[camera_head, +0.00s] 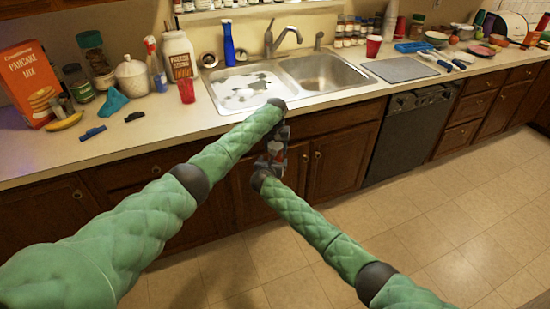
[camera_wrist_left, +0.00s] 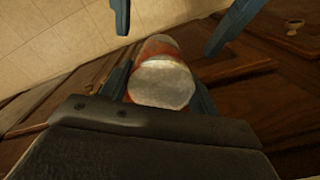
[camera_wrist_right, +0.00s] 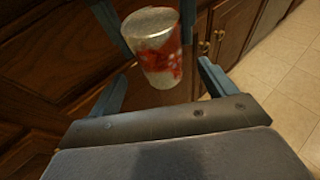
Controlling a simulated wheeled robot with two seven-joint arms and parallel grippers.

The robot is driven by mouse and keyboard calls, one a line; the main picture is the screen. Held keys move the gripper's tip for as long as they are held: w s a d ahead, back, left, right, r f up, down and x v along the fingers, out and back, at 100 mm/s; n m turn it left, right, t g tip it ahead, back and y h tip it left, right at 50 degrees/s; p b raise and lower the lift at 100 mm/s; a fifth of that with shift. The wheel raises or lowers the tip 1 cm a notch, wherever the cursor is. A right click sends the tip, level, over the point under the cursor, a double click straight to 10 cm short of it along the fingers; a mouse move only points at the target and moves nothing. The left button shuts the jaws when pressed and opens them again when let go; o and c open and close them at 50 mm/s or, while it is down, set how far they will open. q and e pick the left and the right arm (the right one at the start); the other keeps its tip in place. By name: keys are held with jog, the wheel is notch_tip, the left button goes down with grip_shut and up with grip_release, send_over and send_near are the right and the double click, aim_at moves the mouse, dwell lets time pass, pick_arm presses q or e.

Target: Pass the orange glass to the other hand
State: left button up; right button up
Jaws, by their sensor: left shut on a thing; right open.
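The orange glass (camera_wrist_left: 162,76), clear with an orange-red pattern, is held between the two fingers of my left gripper (camera_wrist_left: 160,95). The right wrist view also shows the glass (camera_wrist_right: 157,55), in front of my open right gripper (camera_wrist_right: 163,88), whose fingers are spread and empty. In the head view my left gripper (camera_head: 278,132) and right gripper (camera_head: 268,163) face each other closely in front of the sink cabinets. The glass is hard to make out among the fingers there.
The sink (camera_head: 245,88) and counter edge (camera_head: 130,150) lie behind my grippers. A pancake mix box (camera_head: 28,85), a red cup (camera_head: 187,91) and bottles stand on the left counter. Cabinet doors (camera_head: 340,160) and a dishwasher (camera_head: 410,130) are below the counter. The floor (camera_head: 430,220) in front is clear.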

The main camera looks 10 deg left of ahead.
jog(key=shift+x, duration=3.15)
jog(key=c, duration=0.9)
pick_arm(q)
jog(key=o, duration=0.7)
pick_arm(e)
jog(key=c, duration=0.4)
pick_arm(q)
jog(key=o, duration=0.6)
jog(key=shift+c, duration=0.2)
pick_arm(e)
jog(key=shift+o, duration=0.2)
